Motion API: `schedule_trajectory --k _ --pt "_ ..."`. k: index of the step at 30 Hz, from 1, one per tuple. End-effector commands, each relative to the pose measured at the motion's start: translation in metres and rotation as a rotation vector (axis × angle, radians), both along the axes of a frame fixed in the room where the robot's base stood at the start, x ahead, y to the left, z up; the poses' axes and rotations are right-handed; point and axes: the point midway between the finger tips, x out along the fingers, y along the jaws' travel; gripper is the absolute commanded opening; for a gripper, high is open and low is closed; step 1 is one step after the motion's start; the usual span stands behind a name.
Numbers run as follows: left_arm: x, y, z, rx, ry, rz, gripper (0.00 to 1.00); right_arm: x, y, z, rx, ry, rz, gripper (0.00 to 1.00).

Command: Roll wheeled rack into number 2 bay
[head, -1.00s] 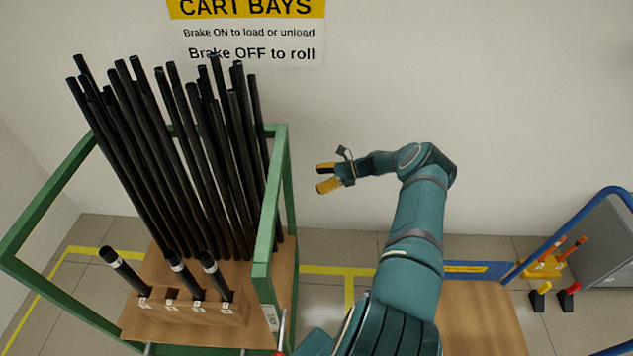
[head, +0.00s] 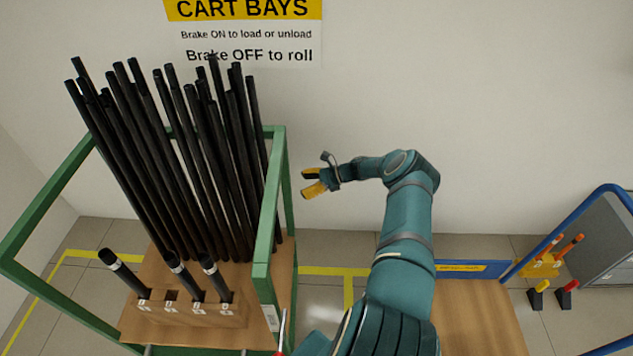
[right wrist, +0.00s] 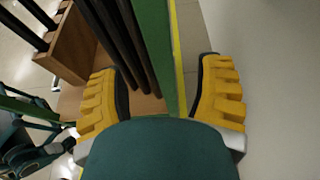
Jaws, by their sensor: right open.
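The rack (head: 264,240) has a green frame and a wooden base, and holds several long black rods (head: 185,160) leaning upright. My right gripper (head: 306,182) is open and empty, just right of the rack's far right green post in the head view. In the right wrist view, my right gripper (right wrist: 160,70) has its two yellow fingers apart, with a green bar (right wrist: 152,50) of the rack showing between them; I cannot tell if they touch it. Yellow floor lines (head: 335,271) mark bays; no bay number is readable.
A wall sign (head: 245,30) reads CART BAYS and Brake OFF to roll. Right of my arm is a wooden-topped cart (head: 475,315) with a blue frame (head: 535,240). The wall (head: 480,120) is close behind.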

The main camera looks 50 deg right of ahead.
Motion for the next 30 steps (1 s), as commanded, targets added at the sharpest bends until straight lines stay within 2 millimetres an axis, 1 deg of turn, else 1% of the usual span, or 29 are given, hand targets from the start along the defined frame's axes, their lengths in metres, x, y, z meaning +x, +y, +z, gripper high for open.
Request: schedule_trajectory --k 1,9,15,21,29,30 --pt "0.0 0.0 -0.001 0.0 0.0 0.0 0.24 0.007 0.007 -0.004 0.001 -0.001 0.003 0.67" --pt "0.001 0.0 -0.005 0.0 -0.003 0.001 0.24 0.04 0.035 -0.023 0.001 -0.001 0.002 0.67" --pt "0.002 0.0 -0.008 0.001 -0.004 0.0 0.24 0.056 0.049 -0.031 0.001 -0.001 0.001 0.67" --pt "0.002 0.0 -0.009 0.001 -0.005 0.001 0.24 0.062 0.054 -0.034 -0.001 -0.001 0.0 0.67" --pt "0.002 0.0 -0.008 0.001 -0.005 0.001 0.24 0.062 0.054 -0.034 -0.001 -0.001 0.0 0.67" --pt "0.002 0.0 -0.008 0.001 -0.005 0.001 0.24 0.062 0.054 -0.034 -0.001 -0.001 0.0 0.61"
